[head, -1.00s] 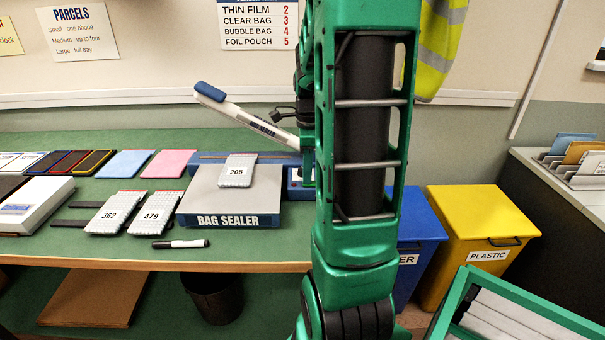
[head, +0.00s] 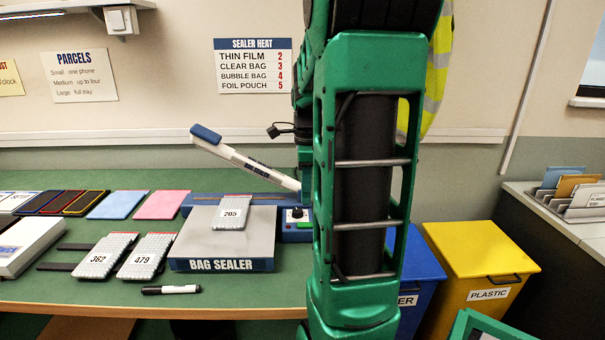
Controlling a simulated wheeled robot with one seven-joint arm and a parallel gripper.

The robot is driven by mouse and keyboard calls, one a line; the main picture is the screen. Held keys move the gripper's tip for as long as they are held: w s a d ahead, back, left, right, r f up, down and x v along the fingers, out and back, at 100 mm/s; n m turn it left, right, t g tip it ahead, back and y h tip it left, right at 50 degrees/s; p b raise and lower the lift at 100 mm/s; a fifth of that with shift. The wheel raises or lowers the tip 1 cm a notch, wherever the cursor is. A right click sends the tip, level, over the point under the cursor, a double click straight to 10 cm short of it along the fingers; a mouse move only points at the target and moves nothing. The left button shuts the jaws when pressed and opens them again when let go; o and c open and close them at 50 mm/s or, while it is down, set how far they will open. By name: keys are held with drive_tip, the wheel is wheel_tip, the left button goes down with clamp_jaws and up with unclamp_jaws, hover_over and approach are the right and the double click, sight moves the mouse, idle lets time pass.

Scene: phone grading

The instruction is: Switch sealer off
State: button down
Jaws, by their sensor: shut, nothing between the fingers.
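The bag sealer (head: 200,245) stands on the green bench, a grey plate with its name on the front. Its white sealing arm (head: 245,162) is raised, with a blue grip at the upper left end. A bubble pouch marked 205 (head: 232,213) lies on the plate. The blue control box (head: 289,236) with a dark dial (head: 297,213) is at the sealer's right, partly hidden by my arm. My gripper (head: 306,188) is shut and mostly hidden behind my arm, close above the box. I cannot tell whether it touches the dial.
Pouches 362 (head: 103,257) and 479 (head: 147,257) and a black-and-white marker (head: 171,290) lie left of the sealer. A heat chart (head: 253,66) hangs on the wall. A blue bin (head: 424,262) and a yellow plastic bin (head: 480,265) stand right of the bench.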

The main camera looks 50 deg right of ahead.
wheel_tip(320, 180, up, 7)
hover_over(305, 224)
drive_tip(key=shift+d+r, duration=0.1)
drive_tip(key=shift+r, duration=0.05)
idle(0.4)
drive_tip(key=shift+w+a, duration=0.55)
drive_tip(key=shift+a, duration=0.05)
wheel_tip(305, 224, down, 14)
drive_tip(key=shift+f, duration=0.1)
idle(0.3)
idle(0.5)
drive_tip(key=shift+s+d, duration=0.1)
drive_tip(key=shift+s+d+r, duration=0.2)
drive_tip(key=shift+s+d, duration=0.2)
drive_tip(key=shift+s, duration=0.05)
